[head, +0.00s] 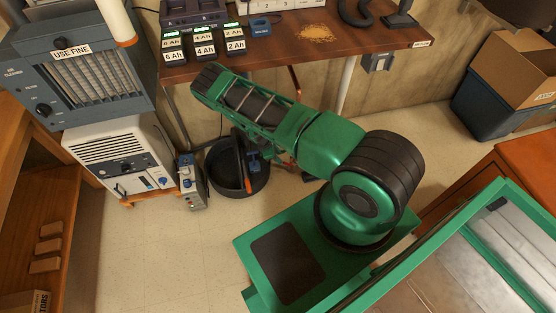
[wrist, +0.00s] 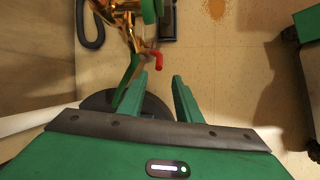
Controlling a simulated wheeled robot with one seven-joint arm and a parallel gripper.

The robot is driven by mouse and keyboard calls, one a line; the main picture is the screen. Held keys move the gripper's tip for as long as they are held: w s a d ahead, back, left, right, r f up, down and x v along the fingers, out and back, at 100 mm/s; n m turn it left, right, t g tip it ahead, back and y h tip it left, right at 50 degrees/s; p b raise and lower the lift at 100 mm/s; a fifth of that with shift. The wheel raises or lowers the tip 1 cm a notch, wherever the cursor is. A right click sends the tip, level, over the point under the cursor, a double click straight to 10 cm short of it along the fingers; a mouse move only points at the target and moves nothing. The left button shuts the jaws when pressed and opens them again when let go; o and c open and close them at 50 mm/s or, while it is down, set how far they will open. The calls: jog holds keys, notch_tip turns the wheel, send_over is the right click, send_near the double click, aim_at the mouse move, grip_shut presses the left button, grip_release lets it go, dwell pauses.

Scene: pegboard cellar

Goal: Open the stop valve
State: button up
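In the wrist view, copper pipework (wrist: 122,8) runs in from the top, with a small red handle (wrist: 156,57) on it. A green round part (wrist: 150,10) sits above the red handle, and a long green flat piece (wrist: 127,77) hangs down at its left. I cannot tell which of these turns the stop valve. My gripper (wrist: 159,77) is open and empty, with its two green fingers apart and their tips just below the red handle. I see no contact with it. In the head view my arm hides the gripper and most of the pipework.
A black bucket (head: 225,180) stands on the floor beside a small grey box (head: 191,184). A workbench (head: 375,40) with battery packs is above and behind my arm. A white dehumidifier-like unit (head: 115,155) stands at left. Some floor is clear in front.

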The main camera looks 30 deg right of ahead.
aim_at(290, 163)
jog(key=x, duration=1)
jog(key=shift+w+f, duration=0.2)
jog(key=shift+f, duration=0.2)
grip_shut()
